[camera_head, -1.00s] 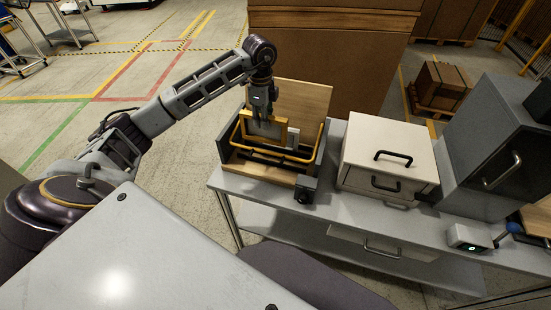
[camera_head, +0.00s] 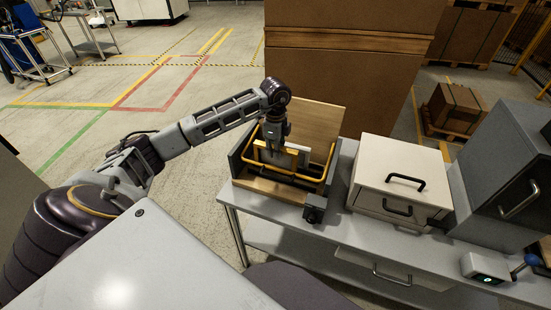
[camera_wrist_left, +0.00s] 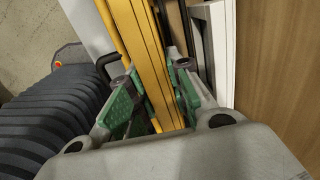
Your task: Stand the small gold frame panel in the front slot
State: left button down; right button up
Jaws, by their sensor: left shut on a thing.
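My left gripper (camera_head: 273,147) reaches down into the box from above and is shut on the panel. In the left wrist view the green finger pads (camera_wrist_left: 152,95) lie on both sides of the gold panel (camera_wrist_left: 144,40). The panel's lower edge is hidden, so I cannot tell whether it sits in a slot. A white-framed panel (camera_head: 303,154) stands just right of the gripper. My right gripper is not in view.
The box's wooden lid (camera_head: 318,123) stands open behind. A small dark block (camera_head: 314,208) is at the box's front right corner. A cream drawer cabinet (camera_head: 402,178) stands to the right on the grey bench (camera_head: 335,222). A brown carton stack (camera_head: 345,75) rises behind.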

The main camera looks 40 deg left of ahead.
aim_at(276, 166)
pick_arm(q)
jog(key=shift+f, duration=2.15)
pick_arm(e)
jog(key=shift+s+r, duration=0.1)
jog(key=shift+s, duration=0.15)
pick_arm(q)
jog(key=c, duration=1.6)
grip_release()
